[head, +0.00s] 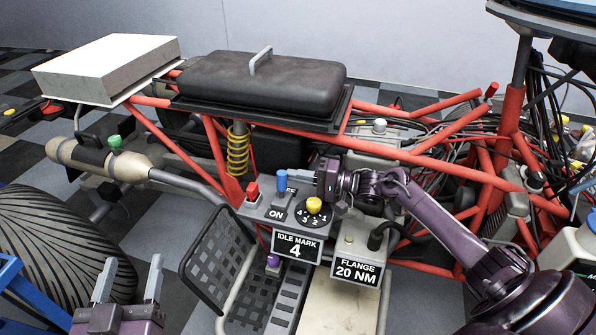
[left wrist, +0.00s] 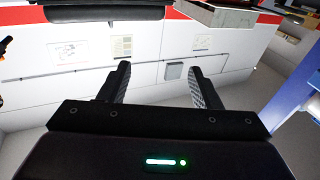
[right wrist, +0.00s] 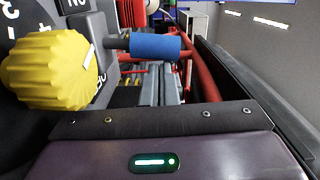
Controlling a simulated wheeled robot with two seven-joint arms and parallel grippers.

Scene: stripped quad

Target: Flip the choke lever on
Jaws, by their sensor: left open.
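The choke lever with its blue handle (head: 282,181) stands on the dark control panel (head: 277,214), just behind a plate marked ON. In the right wrist view, the blue handle (right wrist: 155,46) lies across the upper middle on a dark rod. My right gripper (head: 300,182) reaches in from the right, its tip close to the right side of the handle.
A yellow knob (head: 313,204) sits right of the lever, close below my right gripper. A red switch (head: 252,190) stands to the left. Signs (head: 296,248) hang in front. Red frame tubes (head: 430,166) run behind my right arm. A tire (head: 60,235) is at left.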

